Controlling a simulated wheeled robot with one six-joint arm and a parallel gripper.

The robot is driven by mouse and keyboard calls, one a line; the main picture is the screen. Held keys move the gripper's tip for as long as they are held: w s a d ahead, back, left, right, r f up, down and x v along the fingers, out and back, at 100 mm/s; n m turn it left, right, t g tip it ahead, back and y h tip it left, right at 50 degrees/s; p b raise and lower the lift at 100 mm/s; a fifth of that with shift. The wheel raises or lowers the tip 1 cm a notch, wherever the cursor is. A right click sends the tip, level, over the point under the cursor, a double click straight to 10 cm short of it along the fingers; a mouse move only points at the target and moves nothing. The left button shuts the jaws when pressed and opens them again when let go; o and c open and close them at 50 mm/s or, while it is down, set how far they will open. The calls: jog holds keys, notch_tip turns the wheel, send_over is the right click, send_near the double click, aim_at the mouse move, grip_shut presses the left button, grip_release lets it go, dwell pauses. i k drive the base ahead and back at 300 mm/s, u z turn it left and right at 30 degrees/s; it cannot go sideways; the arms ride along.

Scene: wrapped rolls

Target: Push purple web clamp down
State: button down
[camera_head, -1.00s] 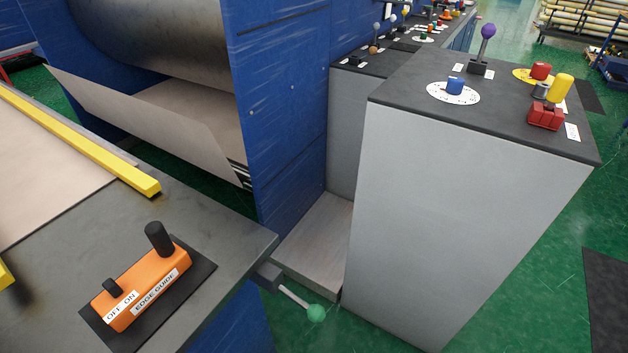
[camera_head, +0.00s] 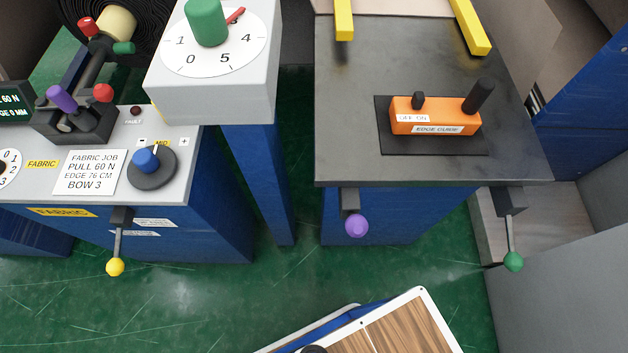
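A purple ball-ended lever (camera_head: 356,225) hangs at the front edge of the dark table, below the edge guide box. Its ball faces me and its short arm is mostly hidden behind it. Another purple-handled lever (camera_head: 62,98) tilts up and left on the control desk at the left. No label in view names either one as the web clamp. My gripper is not in view.
An orange edge guide box (camera_head: 435,116) sits on the dark table (camera_head: 350,165). A green-ended lever (camera_head: 513,261) and a yellow-ended lever (camera_head: 115,267) flank the purple ball. A grey dial box (camera_head: 215,95) stands left. Green floor (camera_head: 220,300) is open in front.

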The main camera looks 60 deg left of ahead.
aim_at(356, 226)
jog(key=u, duration=0.55)
jog(key=k, duration=0.5)
jog(key=u, duration=1)
